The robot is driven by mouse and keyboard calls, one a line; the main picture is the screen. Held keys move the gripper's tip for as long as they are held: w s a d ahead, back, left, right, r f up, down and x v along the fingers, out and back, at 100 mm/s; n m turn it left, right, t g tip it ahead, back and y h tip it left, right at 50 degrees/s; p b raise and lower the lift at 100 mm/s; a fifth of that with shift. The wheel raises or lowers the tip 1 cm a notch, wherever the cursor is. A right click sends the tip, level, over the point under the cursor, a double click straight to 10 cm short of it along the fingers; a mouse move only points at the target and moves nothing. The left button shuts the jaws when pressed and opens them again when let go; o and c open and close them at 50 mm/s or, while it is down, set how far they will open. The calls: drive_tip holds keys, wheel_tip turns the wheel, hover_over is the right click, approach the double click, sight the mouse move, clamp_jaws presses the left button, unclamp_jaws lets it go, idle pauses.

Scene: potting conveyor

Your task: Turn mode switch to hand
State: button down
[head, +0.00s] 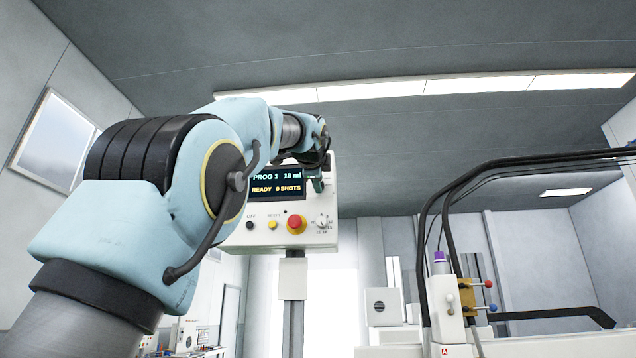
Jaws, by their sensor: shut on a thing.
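A white control box (263,233) on a post stands in the middle of the head view. Its dark display (277,183) reads "PROG 1 18 ml" and "READY 9 SHOTS". My gripper (317,186) is at the upper right of the box face, just right of the display. It is shut on a small part there, which I take to be the mode switch. The gripper hides that part, so its setting cannot be read. A separate small dial (322,222) with marks around it sits lower on the face.
Below the display are a black button (250,226), a yellow button (272,225) and a large red knob (296,224). At right stand a dispensing unit (441,290) and black hoses (425,235). My arm covers much of the left side.

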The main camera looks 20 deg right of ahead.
idle(0.4)
drive_tip(key=c, duration=0.6)
unclamp_jaws()
drive_tip(key=b+v, duration=0.6)
drive_tip(key=v, duration=0.4)
drive_tip(key=shift+s+a, duration=0.15)
drive_tip(key=shift+s, duration=0.2)
